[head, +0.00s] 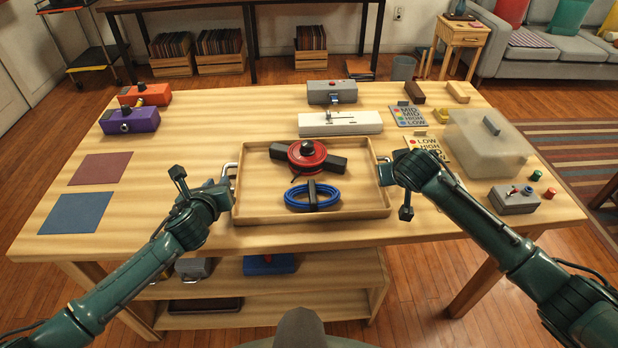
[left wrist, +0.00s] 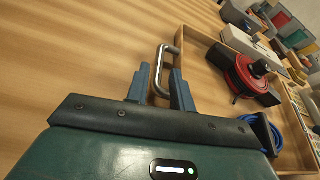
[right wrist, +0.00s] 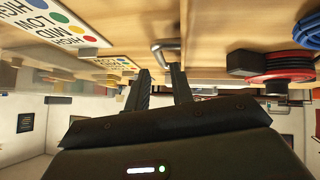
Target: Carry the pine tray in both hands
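The pine tray (head: 262,196) lies flat on the table, with a metal handle on each short side. It holds a red reel with black parts (head: 308,155) and a coil of blue cable (head: 294,197). My left gripper (head: 224,188) is open at the left handle; in the left wrist view the handle bar (left wrist: 158,72) lies between the spread fingers (left wrist: 160,80), with gaps visible. My right gripper (head: 392,166) is open near the right handle (head: 384,159); in the right wrist view that handle (right wrist: 165,45) is just ahead of the parted fingertips (right wrist: 160,72). Contact there cannot be told.
A white device (head: 340,124) and a grey box (head: 332,92) stand behind the tray. A translucent bin (head: 487,146) and a grey control box (head: 513,200) are at right. Orange (head: 144,95) and purple (head: 130,120) cases stand at left, with flat mats (head: 77,213) before them.

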